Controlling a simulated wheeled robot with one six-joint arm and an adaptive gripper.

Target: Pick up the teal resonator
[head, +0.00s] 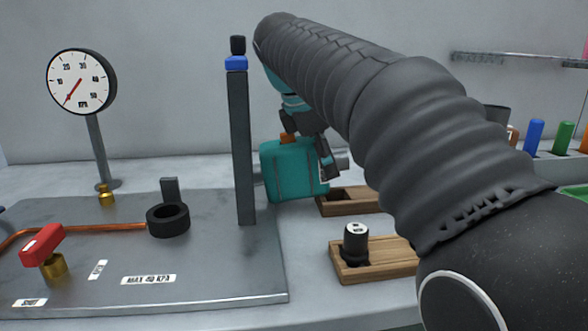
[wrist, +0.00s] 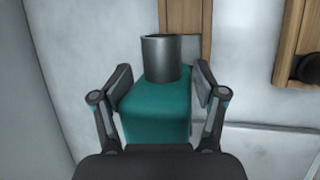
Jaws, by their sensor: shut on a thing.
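The teal resonator (head: 288,172) is a boxy teal body with grey pipe stubs on its sides. It hangs in my gripper (head: 306,160), behind the dark post in the head view. In the wrist view the resonator (wrist: 155,112) sits between the two fingers of my gripper (wrist: 160,85), with a grey pipe stub pointing away from the camera. The fingers are shut on its sides. Whether its underside touches the table cannot be told. My arm covers part of the area to its right.
A wooden block (head: 350,201) lies just right of and below the resonator. Another wooden block (head: 375,262) holds a black knobbed part (head: 355,243). The dark post (head: 240,145) with a blue collar stands on the metal plate (head: 200,265). A gauge (head: 82,81) stands at left.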

